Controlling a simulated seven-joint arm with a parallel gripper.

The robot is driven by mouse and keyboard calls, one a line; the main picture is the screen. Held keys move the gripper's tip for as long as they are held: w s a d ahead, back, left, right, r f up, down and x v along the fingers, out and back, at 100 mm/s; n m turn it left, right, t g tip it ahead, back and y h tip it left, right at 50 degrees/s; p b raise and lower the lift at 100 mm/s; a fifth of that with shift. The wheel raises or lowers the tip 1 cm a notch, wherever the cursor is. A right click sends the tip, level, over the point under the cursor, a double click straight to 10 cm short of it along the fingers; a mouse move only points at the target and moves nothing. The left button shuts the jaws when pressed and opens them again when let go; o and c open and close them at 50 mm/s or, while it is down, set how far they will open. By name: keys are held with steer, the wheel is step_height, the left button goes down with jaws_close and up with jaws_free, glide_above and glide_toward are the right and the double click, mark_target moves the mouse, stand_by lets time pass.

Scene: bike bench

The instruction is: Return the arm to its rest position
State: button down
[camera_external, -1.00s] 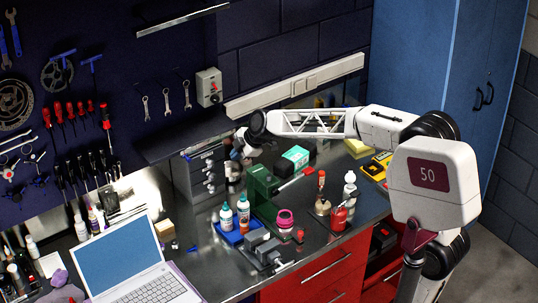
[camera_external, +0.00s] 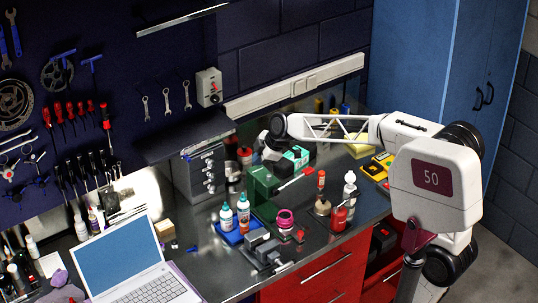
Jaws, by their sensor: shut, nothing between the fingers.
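My arm reaches in from the right over the bench, and its white lattice forearm ends at a black joint. My gripper (camera_external: 270,150) hangs below that joint, small in this view, above the back of the bench near a green and black box (camera_external: 296,157). It is shut and holds nothing. Its fingertips are hard to make out against the things behind it.
The metal bench (camera_external: 190,240) carries a laptop (camera_external: 120,265), a small drawer cabinet (camera_external: 207,170), a green stand (camera_external: 262,190), bottles on a blue tray (camera_external: 232,237) and a vise (camera_external: 264,250). A red drawer (camera_external: 384,265) is open at the front right. Tools hang on the dark wall.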

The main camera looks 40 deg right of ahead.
steer(key=s+d+f+m+g+h, duration=0.1)
steer(key=s+d+m, duration=0.3)
steer(key=s, duration=0.7)
steer(key=s+d+f+m+h, duration=0.1)
steer(key=s+d+f+m, duration=0.3)
steer(key=s, duration=0.8)
steer(key=s+d+f+m+g+h, duration=0.1)
steer(key=s+d+m, duration=0.4)
steer(key=s, duration=0.7)
steer(key=shift+s+d+f+m+g+h, duration=0.15)
steer(key=shift+d+f+m+g+h, duration=0.15)
steer(key=shift+f+m+h, duration=0.35)
